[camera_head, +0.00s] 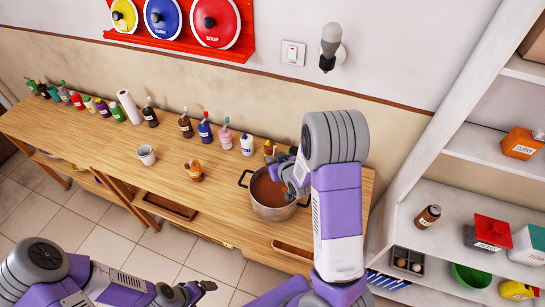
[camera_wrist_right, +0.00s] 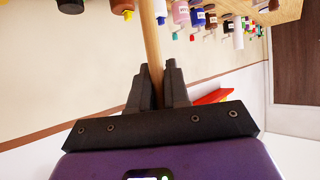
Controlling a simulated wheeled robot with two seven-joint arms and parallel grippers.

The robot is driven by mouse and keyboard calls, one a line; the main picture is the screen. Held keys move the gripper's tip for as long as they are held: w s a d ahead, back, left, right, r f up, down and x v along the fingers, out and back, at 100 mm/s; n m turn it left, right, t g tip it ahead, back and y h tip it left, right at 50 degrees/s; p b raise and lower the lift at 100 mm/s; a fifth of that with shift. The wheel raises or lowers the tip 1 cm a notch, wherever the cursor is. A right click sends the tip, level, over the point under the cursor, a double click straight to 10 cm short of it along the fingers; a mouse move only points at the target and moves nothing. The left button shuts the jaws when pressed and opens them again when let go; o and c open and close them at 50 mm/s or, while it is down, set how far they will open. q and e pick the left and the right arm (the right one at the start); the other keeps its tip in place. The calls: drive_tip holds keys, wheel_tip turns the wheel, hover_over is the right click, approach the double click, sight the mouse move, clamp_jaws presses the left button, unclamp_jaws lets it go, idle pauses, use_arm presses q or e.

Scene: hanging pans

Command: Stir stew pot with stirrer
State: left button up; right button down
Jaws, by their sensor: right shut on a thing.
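The stew pot (camera_head: 274,213) stands on the wooden counter right of the middle in the head view, full of brown stew, with a dark handle at its left. My right gripper (camera_head: 280,173) is over the back right part of the pot. In the right wrist view, my right gripper (camera_wrist_right: 151,74) is shut on the wooden stick of the stirrer (camera_wrist_right: 150,38). The stirrer's far end is not visible, so I cannot tell how deep it sits in the stew. My left gripper (camera_head: 192,290) is low at the bottom of the head view, away from the counter; its jaw opening is unclear.
On the wooden counter (camera_head: 105,150), several bottles line the wall. White shelves (camera_head: 455,203) with jars and boxes are at the right. A red rack (camera_head: 180,42) of lids hangs above.

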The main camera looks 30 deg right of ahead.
wheel_tip(320, 180, down, 15)
drive_tip(key=b, duration=1.3)
drive_tip(key=shift+r+b, duration=0.2)
drive_tip(key=shift+b, duration=0.15)
drive_tip(key=shift+a, duration=0.1)
